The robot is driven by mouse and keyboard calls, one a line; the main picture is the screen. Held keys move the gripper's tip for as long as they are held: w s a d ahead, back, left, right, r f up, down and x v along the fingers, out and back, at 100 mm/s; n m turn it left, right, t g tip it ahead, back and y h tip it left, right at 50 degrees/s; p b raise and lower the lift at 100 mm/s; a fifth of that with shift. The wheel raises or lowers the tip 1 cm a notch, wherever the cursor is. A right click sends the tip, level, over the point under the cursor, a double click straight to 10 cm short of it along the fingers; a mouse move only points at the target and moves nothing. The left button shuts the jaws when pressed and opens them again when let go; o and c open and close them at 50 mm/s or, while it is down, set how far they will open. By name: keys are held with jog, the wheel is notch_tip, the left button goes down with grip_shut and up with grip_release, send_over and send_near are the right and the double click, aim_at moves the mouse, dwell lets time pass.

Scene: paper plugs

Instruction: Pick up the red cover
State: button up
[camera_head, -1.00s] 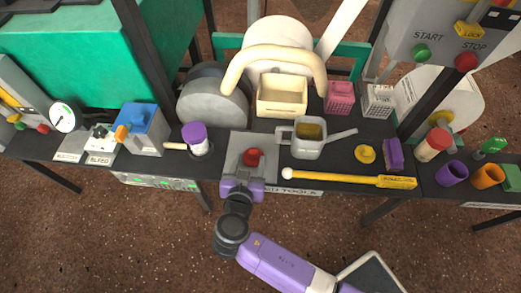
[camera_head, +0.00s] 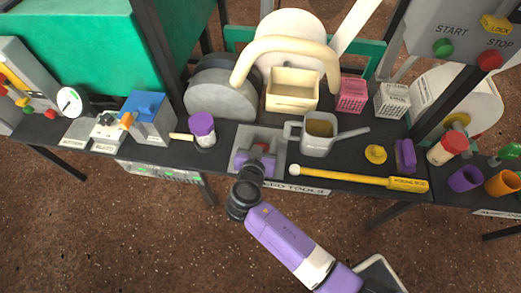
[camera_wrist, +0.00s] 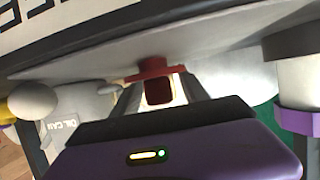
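The red cover (camera_head: 261,148) sits on a grey plate (camera_head: 273,134) at the middle of the bench. It also shows in the wrist view (camera_wrist: 158,90), with a wider red rim and a narrower block facing me. My gripper (camera_head: 257,157), purple with dark fingers, is at the cover and hides part of it. In the wrist view my gripper (camera_wrist: 159,82) has one finger on each side of the red block. Pale gaps show between block and fingers, so it looks open around the cover. Contact at the fingertips is not clear.
A purple-lidded jar (camera_head: 202,129) stands to the left. A yellow rod (camera_head: 350,178) lies along the front edge at right. A cream bin (camera_head: 292,90) stands behind. The space before the bench is free.

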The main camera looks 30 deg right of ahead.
grip_shut()
jog(key=shift+r, duration=0.1)
